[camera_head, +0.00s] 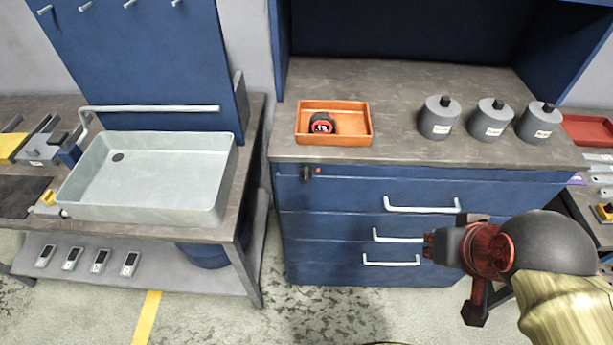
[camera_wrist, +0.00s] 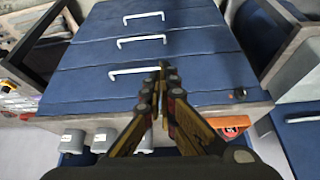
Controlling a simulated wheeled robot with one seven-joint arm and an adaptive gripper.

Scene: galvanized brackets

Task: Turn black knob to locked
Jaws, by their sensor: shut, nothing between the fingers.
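A small black knob (camera_head: 306,172) sits on the front of the blue drawer cabinet (camera_head: 330,223), near the top left corner, with a small red dot just to its right. The knob also shows in the wrist view (camera_wrist: 240,93), right of the fingers; its exact turn is too small to tell. My gripper (camera_head: 430,246) is in front of the cabinet's right half, near the lower drawer handles and well right of and below the knob. In the wrist view my gripper (camera_wrist: 162,70) has its fingertips together, with nothing between them. It is apart from the knob.
White bar handles (camera_head: 421,204) stick out from the drawers. On the countertop (camera_head: 390,88) are an orange tray (camera_head: 354,138) holding a tape measure (camera_head: 322,124) and three grey canisters (camera_head: 438,119). A sink bench (camera_head: 228,180) stands left, with a narrow floor gap between.

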